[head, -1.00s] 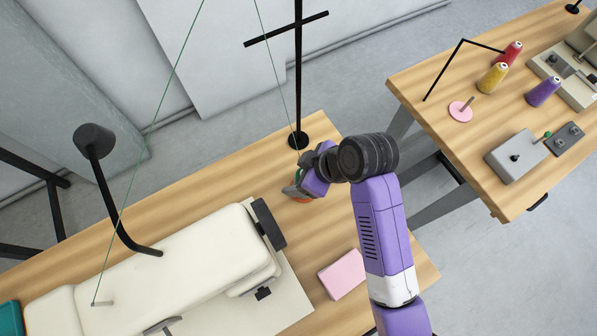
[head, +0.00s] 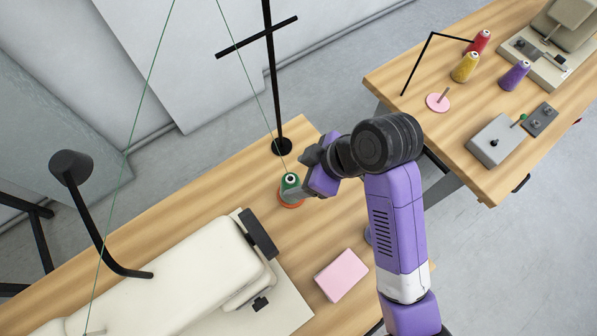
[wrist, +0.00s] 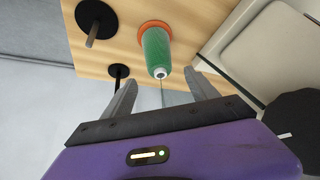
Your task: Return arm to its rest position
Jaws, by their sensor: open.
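My gripper (head: 300,190) is open in the head view, beside a green thread spool (head: 290,182) on an orange-red base. In the wrist view the two grey fingers of my gripper (wrist: 162,92) are spread apart with nothing held between them. The green spool (wrist: 156,50) stands beyond the fingertips on its orange disc, apart from them. A thin thread runs from its tip. My purple arm reaches in from the lower right of the head view, bent at a dark joint.
A cream sewing machine (head: 185,280) and a pink block (head: 341,275) are on the near table. A black thread stand (head: 282,146) rises behind the spool. The second table (head: 450,125), at the right, bears several spools and a grey control box (head: 495,140).

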